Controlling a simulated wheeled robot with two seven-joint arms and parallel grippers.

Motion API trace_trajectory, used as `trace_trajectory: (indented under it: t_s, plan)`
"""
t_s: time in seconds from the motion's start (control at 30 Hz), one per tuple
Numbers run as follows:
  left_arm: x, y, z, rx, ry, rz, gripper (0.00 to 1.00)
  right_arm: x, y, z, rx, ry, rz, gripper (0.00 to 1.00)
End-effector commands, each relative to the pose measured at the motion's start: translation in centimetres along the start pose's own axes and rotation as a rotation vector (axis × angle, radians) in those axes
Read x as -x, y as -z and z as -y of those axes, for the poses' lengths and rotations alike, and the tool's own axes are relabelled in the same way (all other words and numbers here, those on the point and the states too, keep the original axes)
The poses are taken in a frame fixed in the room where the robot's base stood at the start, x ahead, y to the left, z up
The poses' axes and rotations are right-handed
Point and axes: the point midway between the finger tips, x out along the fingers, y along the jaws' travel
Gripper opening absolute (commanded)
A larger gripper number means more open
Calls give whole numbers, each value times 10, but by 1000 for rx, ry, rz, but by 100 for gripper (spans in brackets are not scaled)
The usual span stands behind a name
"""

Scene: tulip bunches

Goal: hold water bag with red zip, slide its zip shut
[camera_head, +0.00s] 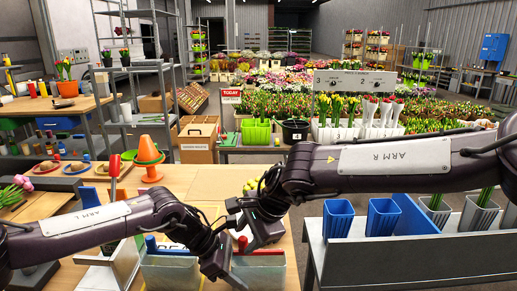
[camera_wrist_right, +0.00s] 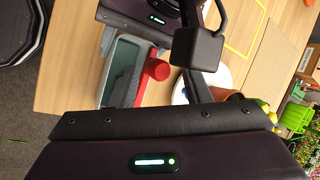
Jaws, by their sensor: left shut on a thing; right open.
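The water bag with the red zip (camera_head: 262,272) stands upright at the table's front edge, a pale see-through pouch with a red strip along its top. Its red slider (camera_head: 243,243) shows at the left end of the strip; in the right wrist view the red slider (camera_wrist_right: 157,70) is large beside the bag (camera_wrist_right: 122,68). My left gripper (camera_head: 224,268) is shut on the bag's left side. My right gripper (camera_head: 256,232) is open just above the zip, close to the slider; I cannot tell whether they touch. The grippers hide part of the bag's top left.
A second bag with a blue zip (camera_head: 170,272) stands to the left, beneath my left arm. An orange cone (camera_head: 149,158) stands behind it. Blue buckets (camera_head: 338,218) stand in a grey trough at the right. The wooden table (camera_head: 205,182) is fairly clear behind the grippers.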

Motion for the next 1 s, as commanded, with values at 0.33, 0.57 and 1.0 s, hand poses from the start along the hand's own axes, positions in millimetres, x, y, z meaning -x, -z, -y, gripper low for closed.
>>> trace_trajectory:
  t_s: [0.33, 0.57, 1.0]
  plan:
    - [0, 1, 0, 1, 0, -1, 31, -25, 0, 0, 0, 1, 0, 44]
    - [0, 1, 0, 1, 0, -1, 31, -26, 0, 0, 0, 1, 0, 44]
    - [-1, 0, 2, 0, 5, -1, 31, -24, 1, 2, -1, 7, -1, 18]
